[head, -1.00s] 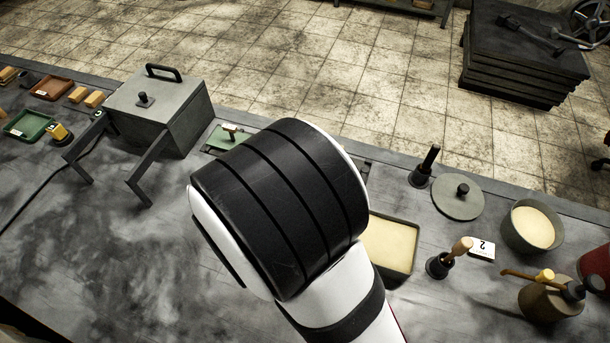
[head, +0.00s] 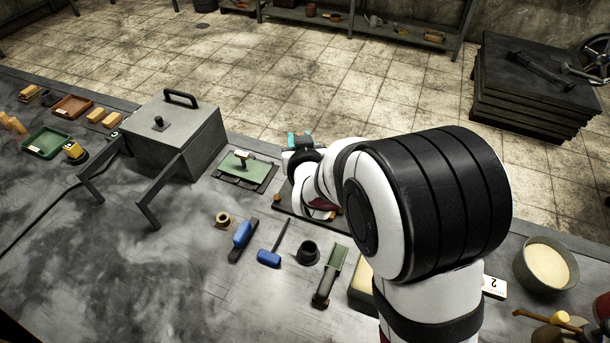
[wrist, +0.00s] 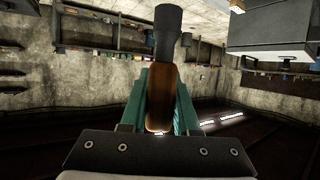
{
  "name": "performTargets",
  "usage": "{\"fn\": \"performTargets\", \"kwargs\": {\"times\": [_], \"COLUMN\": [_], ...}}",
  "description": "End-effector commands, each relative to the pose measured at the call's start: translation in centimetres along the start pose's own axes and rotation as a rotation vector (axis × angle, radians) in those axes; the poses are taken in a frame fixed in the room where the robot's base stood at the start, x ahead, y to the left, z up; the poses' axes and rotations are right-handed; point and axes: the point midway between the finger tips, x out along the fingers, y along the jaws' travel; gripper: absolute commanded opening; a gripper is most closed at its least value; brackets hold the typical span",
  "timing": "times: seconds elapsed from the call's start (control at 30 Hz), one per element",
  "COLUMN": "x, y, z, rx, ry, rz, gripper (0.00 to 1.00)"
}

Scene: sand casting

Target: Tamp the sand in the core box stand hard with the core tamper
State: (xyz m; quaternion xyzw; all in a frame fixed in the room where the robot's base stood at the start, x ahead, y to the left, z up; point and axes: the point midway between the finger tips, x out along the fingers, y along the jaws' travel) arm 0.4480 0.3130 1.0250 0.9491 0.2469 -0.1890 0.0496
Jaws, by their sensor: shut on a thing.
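My gripper (head: 299,140) is at the far edge of the bench in the head view, with its teal jaws partly hidden by my arm. In the wrist view my gripper (wrist: 163,95) is shut on the core tamper (wrist: 162,88), which has an orange-brown wooden handle and a dark cylindrical end. The tamper is hidden in the head view. A dark plate (head: 281,206) with a small orange knob lies below my wrist, mostly covered by the arm. It may be the core box stand, but I cannot tell, and no sand in it is visible.
A grey lidded box (head: 175,130) with a handle stands at the left. A green plate (head: 243,170), a blue-handled tool (head: 242,238), a black cup (head: 308,252) and a green-handled tool (head: 330,275) lie in front. A sand bowl (head: 545,264) is at the right. My arm covers the right-middle bench.

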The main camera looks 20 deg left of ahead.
Motion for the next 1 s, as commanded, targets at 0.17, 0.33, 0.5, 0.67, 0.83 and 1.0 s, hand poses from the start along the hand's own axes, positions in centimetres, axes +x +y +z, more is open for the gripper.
{"fn": "performTargets", "kwargs": {"times": [0.17, 0.33, 0.5, 0.67, 0.83, 1.0], "x": [1.4, 1.7, 1.9, 2.6, 3.3, 3.6], "y": [3.0, 6.2, 7.3, 7.2, 7.2, 7.2], "z": [-1.6, -1.6, -0.8, 1.1, 2.7, 3.3], "rx": [-0.057, -0.092, -0.102, -0.103, -0.105, -0.105], "ry": [0.001, 0.001, -0.002, -0.002, -0.001, 0.001], "rz": [-0.138, -0.222, -0.253, -0.254, -0.255, -0.254], "gripper": [0.00, 0.00, 0.00, 0.00, 0.00, 0.00]}}
